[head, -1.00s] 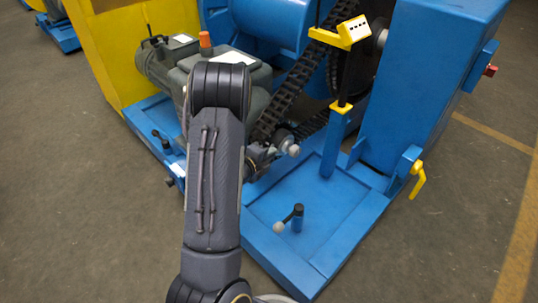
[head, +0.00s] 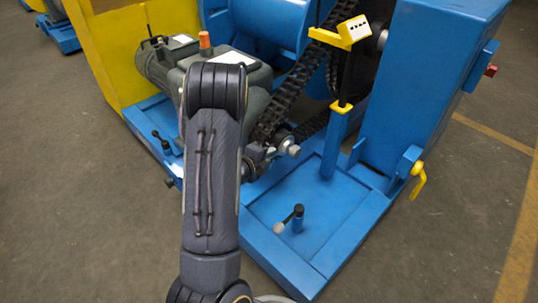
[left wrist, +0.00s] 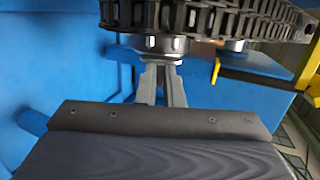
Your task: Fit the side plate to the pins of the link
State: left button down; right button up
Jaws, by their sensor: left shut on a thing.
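The dark roller chain (head: 283,98) runs down behind my left arm in the head view. It also crosses the top of the left wrist view (left wrist: 205,18), close beyond my fingertips. My left gripper (left wrist: 162,72) has its two grey fingers close together, shut on a small part that I take to be the side plate; it is hardly visible between the tips. A silver round fitting (left wrist: 160,46) stands right at the fingertips, under the chain. I cannot tell whether the plate touches the link; its pins cannot be made out. My right gripper is not in view.
A ball-ended lever (head: 290,218) rises from the blue base tray (head: 330,225). A grey motor (head: 165,62) and a blue cabinet (head: 430,90) flank the chain.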

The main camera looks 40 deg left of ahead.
pick_arm(q)
jog(key=shift+a, duration=0.75)
jog(key=c, duration=1.5)
grip_release()
jog(key=shift+a, duration=0.1)
jog(key=p+v, duration=0.2)
jog(key=v, duration=0.5)
jog(key=shift+s+d+r, duration=0.1)
jog(key=shift+s+d, duration=0.1)
jog(key=shift+s, duration=0.1)
